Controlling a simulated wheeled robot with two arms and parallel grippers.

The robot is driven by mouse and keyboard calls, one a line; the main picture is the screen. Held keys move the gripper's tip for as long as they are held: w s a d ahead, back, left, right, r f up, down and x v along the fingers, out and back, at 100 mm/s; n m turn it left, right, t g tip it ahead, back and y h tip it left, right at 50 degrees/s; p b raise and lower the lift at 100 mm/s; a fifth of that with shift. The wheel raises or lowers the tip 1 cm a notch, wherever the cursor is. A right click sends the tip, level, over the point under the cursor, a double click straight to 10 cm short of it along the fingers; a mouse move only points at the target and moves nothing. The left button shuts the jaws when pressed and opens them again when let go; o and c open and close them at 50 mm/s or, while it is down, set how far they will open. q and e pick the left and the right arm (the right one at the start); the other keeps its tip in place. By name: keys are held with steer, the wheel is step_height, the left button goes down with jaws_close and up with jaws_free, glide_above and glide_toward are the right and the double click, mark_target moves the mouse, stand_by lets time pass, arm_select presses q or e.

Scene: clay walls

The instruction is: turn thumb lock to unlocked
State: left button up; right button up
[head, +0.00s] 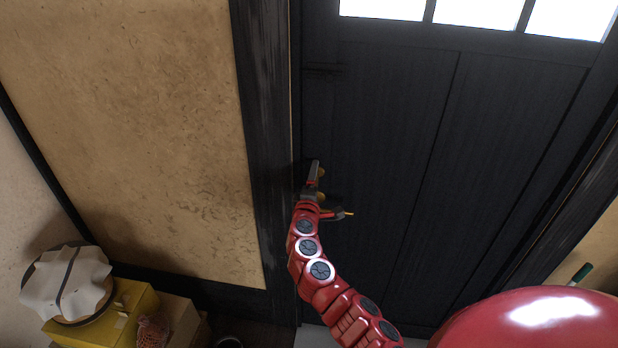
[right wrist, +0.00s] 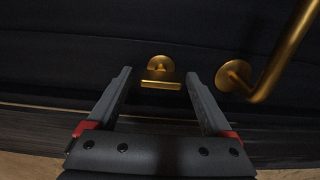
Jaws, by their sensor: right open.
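The thumb lock (right wrist: 160,72) is a brass disc with a short bar on the dark door. Its bar lies level across the right wrist view, and it is a small gold spot in the head view (head: 321,171). My right gripper (right wrist: 160,84) is open; in the wrist view the lock appears between its two fingers, with a gap on each side. I cannot tell how far the fingertips are from the door. In the head view my right gripper (head: 329,188) is at the door's left edge. My left gripper is not in view.
A brass lever handle (right wrist: 282,60) is mounted beside the lock, just outside one finger. The black door (head: 390,150) is closed beside a dark post (head: 268,120). A yellow box (head: 100,318) with a white hat-like item (head: 70,282) stands at lower left.

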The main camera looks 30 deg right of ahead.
steer(key=b+v, duration=0.3)
steer(key=v, duration=1.4)
steer(key=shift+a+b, duration=0.25)
steer(key=shift+b, duration=0.05)
